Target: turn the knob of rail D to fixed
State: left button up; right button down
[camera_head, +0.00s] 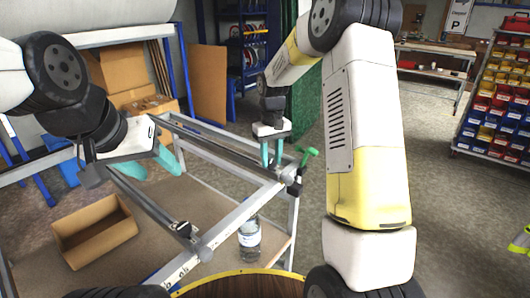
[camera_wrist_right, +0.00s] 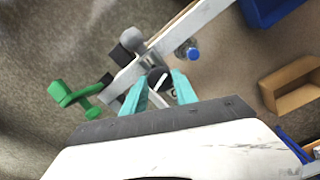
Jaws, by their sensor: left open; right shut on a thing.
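My right gripper (camera_head: 272,163) is at the far right end of a metal rail (camera_head: 225,152) on the frame. In the right wrist view its teal fingers (camera_wrist_right: 160,86) stand on either side of a small dark knob (camera_wrist_right: 157,76), shut on it; the fingers partly hide it, and I cannot read its setting. A grey round end piece (camera_head: 288,173) is beside it. My left gripper (camera_head: 150,167) is open and empty above the left part of the frame. A second rail (camera_head: 148,203) runs to a black clamp (camera_head: 182,229). The rail letters are too small to read.
A green handle (camera_head: 308,154) sticks out just right of the right gripper. A clear bottle (camera_head: 249,238) stands below the frame's front bar (camera_head: 225,228). An open cardboard box (camera_head: 95,233) is on the lower shelf. Open floor lies to the right.

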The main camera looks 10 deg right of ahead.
aim_at(271, 161)
jog(key=shift+w+m, duration=0.1)
jog(key=shift+m, duration=1.6)
jog(key=c, duration=1)
grip_release()
jog(key=shift+o, duration=0.2)
jog(key=shift+r, duration=0.1)
notch_tip(271, 161, up, 8)
jog(key=shift+f, duration=0.15)
